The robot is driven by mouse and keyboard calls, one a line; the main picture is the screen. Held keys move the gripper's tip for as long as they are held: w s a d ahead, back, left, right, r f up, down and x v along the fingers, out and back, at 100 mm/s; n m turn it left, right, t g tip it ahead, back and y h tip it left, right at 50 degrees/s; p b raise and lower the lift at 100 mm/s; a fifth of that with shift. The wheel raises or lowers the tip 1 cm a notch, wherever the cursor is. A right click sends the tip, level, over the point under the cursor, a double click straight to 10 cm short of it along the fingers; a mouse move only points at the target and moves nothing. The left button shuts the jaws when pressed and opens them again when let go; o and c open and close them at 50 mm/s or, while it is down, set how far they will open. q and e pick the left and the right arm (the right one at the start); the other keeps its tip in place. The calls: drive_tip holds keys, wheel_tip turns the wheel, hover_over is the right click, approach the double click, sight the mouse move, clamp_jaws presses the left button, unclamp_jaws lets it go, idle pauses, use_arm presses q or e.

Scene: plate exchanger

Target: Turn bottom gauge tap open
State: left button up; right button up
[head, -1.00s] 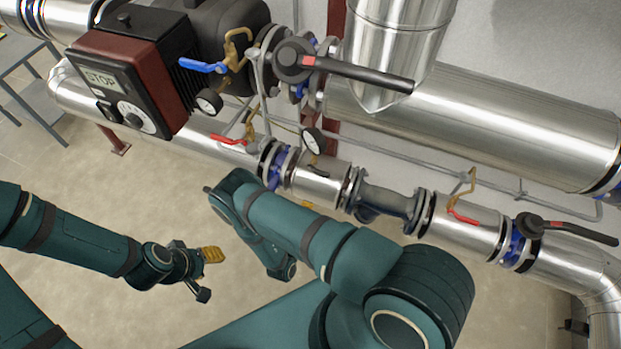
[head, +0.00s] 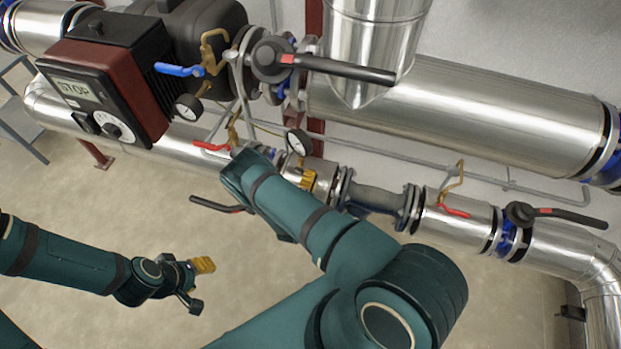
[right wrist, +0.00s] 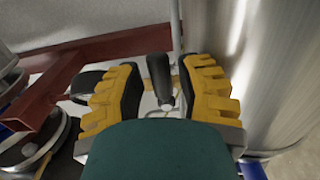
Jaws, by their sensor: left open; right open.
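A brass tap with a red lever (head: 211,146) sits on the lower pipe in the head view, left of the lower round gauge (head: 297,142). Another brass tap with a red lever (head: 454,212) is further right on the same pipe. I cannot tell for sure which is the bottom gauge tap. My left gripper (head: 202,267) is open and empty, away from the pipes.
The pump with its STOP display (head: 76,88) is at upper left. A blue-lever tap (head: 180,70) and the upper gauge (head: 188,107) are beside it. Large black valve levers (head: 340,69) (head: 570,216) stick out. The floor (head: 110,215) at left is clear.

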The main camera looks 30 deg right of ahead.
drive_tip(key=shift+w+d, duration=0.15)
clamp_jaws()
